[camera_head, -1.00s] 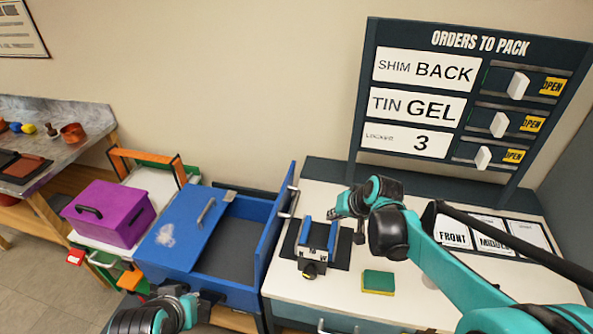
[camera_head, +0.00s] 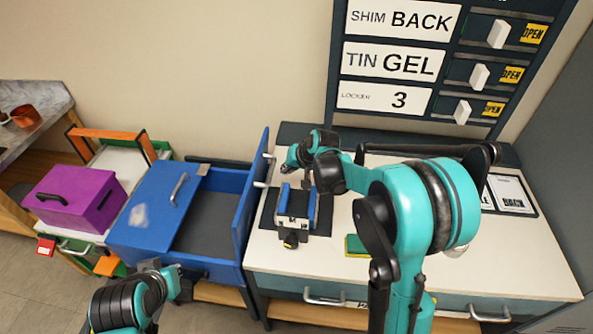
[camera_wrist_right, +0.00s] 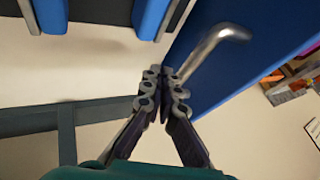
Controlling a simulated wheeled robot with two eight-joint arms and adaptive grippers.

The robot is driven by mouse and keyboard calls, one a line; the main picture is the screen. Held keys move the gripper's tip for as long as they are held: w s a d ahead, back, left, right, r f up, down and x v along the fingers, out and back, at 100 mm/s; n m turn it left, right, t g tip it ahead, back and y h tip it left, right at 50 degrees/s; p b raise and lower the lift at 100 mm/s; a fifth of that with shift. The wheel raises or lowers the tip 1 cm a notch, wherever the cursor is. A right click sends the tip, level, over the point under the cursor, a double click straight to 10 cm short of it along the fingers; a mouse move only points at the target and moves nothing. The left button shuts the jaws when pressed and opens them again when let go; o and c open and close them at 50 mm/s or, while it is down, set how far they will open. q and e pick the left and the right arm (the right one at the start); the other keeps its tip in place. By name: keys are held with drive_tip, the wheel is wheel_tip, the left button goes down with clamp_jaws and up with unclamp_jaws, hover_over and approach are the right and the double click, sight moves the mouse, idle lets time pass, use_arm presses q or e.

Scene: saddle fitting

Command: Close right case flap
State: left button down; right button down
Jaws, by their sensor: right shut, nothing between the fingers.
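The blue case (camera_head: 228,268) stands left of the white worktop. Its left flap (camera_head: 150,212) lies across the left part of the opening, with a metal handle on top. Its right flap (camera_head: 253,195) stands upright along the right side. The right flap also shows in the right wrist view (camera_wrist_right: 225,75), with its bent metal handle (camera_wrist_right: 215,42). My right gripper (camera_head: 287,165) is just right of this flap. In the right wrist view its fingers (camera_wrist_right: 165,78) are shut and empty, close beside the handle; contact is unclear. My left gripper (camera_head: 178,284) is low in front of the case; its fingers are unclear.
A blue-sided fixture (camera_head: 297,205) on a dark mat and a green-yellow sponge (camera_head: 356,245) are on the worktop (camera_head: 310,255). A purple box (camera_head: 75,197) stands left of the case. The order board (camera_head: 400,70) rises behind.

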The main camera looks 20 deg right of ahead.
use_arm(q)
drive_tip(key=shift+f, duration=0.35)
use_arm(e)
drive_tip(key=shift+w+a, duration=0.2)
drive_tip(key=shift+a, duration=0.25)
drive_tip(key=shift+w+a, duration=0.2)
drive_tip(key=shift+a, duration=0.25)
drive_tip(key=shift+a, duration=0.1)
